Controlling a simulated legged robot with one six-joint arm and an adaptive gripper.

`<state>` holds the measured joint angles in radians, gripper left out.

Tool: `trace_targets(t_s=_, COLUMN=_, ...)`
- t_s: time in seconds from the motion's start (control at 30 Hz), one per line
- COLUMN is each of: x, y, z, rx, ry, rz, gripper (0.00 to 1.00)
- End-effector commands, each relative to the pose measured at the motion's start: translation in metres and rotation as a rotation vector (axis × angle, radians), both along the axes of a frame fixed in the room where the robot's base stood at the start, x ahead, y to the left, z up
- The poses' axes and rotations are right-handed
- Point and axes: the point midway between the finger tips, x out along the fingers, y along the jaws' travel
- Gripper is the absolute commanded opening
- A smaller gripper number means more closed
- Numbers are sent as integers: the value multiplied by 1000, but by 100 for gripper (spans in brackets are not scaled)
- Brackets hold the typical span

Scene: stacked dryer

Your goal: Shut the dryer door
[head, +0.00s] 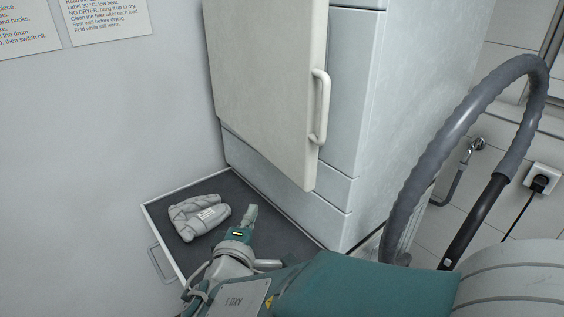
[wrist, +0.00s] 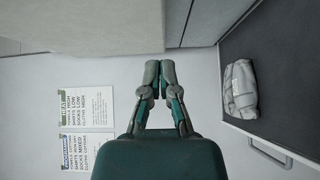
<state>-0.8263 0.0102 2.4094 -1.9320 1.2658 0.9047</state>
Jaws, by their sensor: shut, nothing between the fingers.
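The dryer door (head: 265,75) is a large off-white panel with a vertical bar handle (head: 320,107) near its right edge. It stands ajar, apart from the front of the pale dryer body (head: 345,90). My gripper (head: 250,213) is low in the head view, below the door and over the dark tray, and not touching the handle. In the wrist view my gripper (wrist: 160,66) has its fingers together with nothing between them. A pale panel, probably the door (wrist: 90,25), fills the upper left there.
A pulled-out drawer or tray (head: 262,262) with a dark floor holds a folded grey cloth bundle (head: 200,217). A thick grey hose (head: 455,125) arches at the right, near a wall plug (head: 540,183). Paper notices (head: 105,18) hang on the left wall.

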Motion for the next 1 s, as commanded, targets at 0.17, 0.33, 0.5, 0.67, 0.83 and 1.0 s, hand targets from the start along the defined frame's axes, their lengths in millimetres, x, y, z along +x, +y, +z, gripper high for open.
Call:
trace_targets(t_s=0.17, x=10, y=0, z=0, rx=-1, ry=-4, rz=5, gripper=0)
trace_targets(t_s=0.33, x=37, y=-9, z=0, rx=-2, ry=-4, rz=1, gripper=0)
trace_targets(t_s=0.5, x=68, y=-21, z=0, rx=0, ry=-2, rz=0, gripper=0)
trace_targets(t_s=0.67, x=97, y=-28, z=0, rx=-1, ry=-2, rz=1, gripper=0)
trace_targets(t_s=0.83, x=110, y=-49, z=0, rx=-2, ry=-3, rz=2, gripper=0)
trace_targets(t_s=1.0, x=116, y=-59, z=0, rx=-2, ry=-3, rz=4, gripper=0)
